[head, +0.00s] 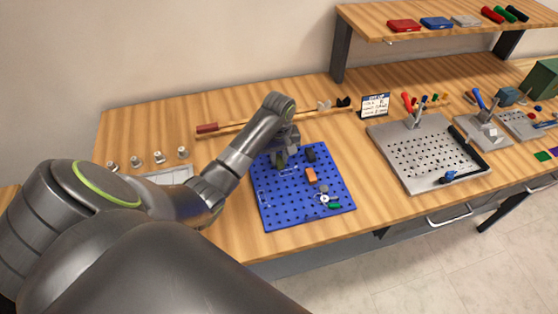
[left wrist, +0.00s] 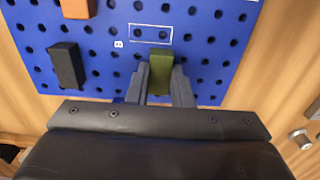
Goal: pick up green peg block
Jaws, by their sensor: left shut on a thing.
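The green peg block (left wrist: 161,69) is olive green and upright in the left wrist view, between the fingers of my left gripper (left wrist: 161,82). My left gripper is shut on it, over the blue pegboard (left wrist: 105,20). In the head view the left gripper (head: 281,162) is above the upper left part of the blue pegboard (head: 285,210), and the block is mostly hidden there. I cannot tell whether the block's lower end still touches the board. My right gripper is not in view.
On the blue board are a black block (head: 311,154), an orange block (head: 311,174) and small parts near its front right. A long rod (head: 260,125) lies behind the board.

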